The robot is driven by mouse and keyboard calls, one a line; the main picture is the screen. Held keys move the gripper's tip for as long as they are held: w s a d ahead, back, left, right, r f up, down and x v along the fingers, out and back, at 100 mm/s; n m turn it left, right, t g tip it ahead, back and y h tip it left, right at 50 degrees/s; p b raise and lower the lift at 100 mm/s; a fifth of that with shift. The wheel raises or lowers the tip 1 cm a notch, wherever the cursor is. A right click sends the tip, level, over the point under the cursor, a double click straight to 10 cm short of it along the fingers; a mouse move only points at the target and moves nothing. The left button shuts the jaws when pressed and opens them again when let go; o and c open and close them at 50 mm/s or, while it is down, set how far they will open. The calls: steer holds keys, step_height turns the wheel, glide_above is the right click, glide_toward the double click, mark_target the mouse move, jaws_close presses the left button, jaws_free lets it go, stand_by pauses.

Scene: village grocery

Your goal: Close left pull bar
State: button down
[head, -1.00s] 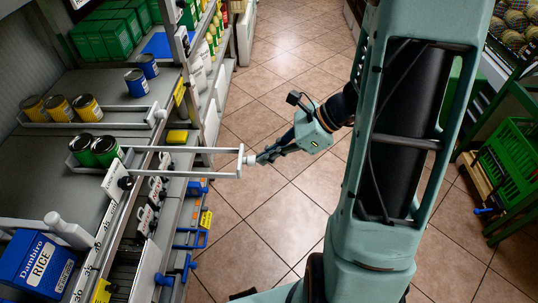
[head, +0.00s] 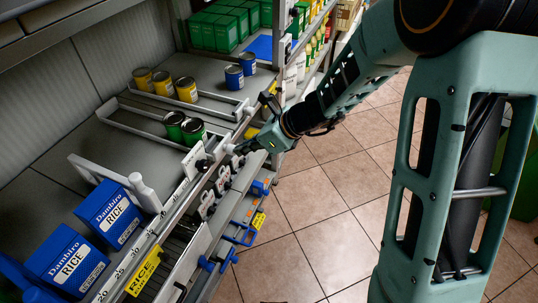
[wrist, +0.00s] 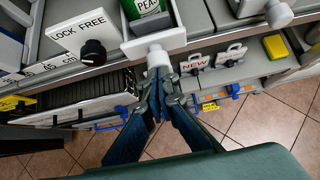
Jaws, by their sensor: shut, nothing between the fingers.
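I cannot tell contact for certain.
A second pull bar (head: 241,104) holds yellow cans behind the first. A "LOCK FREE" sign (wrist: 83,30) with a black knob (wrist: 93,52) stands left of my fingers. White tags (wrist: 196,65) and blue hooks (head: 240,235) line the shelf front. The tiled floor (head: 310,210) is open.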

mark_target(230, 146)
steer(key=a, duration=0.2)
steer(key=shift+w+a, duration=0.3)
steer(key=shift+w, duration=0.1)
steer(key=shift+a+r, duration=0.2)
steer(key=shift+w, duration=0.1)
